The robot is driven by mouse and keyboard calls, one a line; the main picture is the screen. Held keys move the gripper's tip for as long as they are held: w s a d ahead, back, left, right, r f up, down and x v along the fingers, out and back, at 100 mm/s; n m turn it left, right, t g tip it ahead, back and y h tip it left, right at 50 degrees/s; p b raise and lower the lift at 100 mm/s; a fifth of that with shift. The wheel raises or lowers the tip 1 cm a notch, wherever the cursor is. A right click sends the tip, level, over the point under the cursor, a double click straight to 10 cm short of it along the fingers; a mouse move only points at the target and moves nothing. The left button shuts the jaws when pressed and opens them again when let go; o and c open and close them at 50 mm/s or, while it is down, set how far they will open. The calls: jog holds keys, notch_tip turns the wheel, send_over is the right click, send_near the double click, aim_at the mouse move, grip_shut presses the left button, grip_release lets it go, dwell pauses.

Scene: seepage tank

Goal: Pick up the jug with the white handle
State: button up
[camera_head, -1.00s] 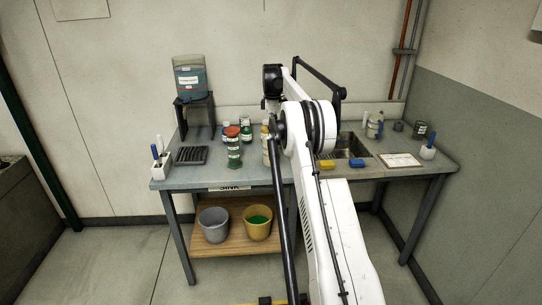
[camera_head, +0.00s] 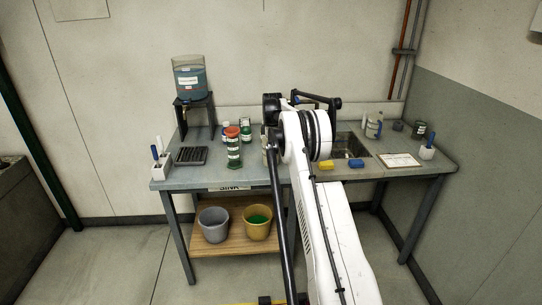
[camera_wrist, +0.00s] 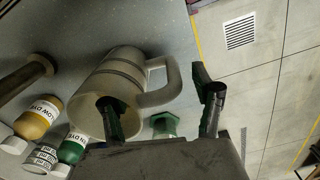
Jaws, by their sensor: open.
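In the wrist view a cream-white jug (camera_wrist: 125,65) with a white handle (camera_wrist: 170,80) stands on the grey bench top (camera_wrist: 95,25), its open mouth towards me. My gripper (camera_wrist: 160,110) is open. One dark finger overlaps the jug's mouth; I cannot tell whether its tip is inside or above the rim. The other finger is beyond the handle's outer side, so the handle lies between the fingers. No grip on the jug shows. In the head view my arm hides the gripper and most or all of the jug.
The sink (camera_head: 347,147), sponges (camera_head: 326,165) and another jug (camera_head: 374,126) are to the right.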

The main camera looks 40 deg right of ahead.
grip_shut()
dwell(0.4)
jog(key=shift+r, duration=0.25)
jog(key=shift+r, duration=0.75)
jog(key=shift+a+r+b, duration=0.25)
jog(key=shift+r+b, duration=0.1)
jog(key=shift+r, duration=0.8)
jog(key=a+r+b, duration=0.1)
jog(key=a+r, duration=0.5)
jog(key=a, duration=0.5)
jog(key=shift+r, duration=0.3)
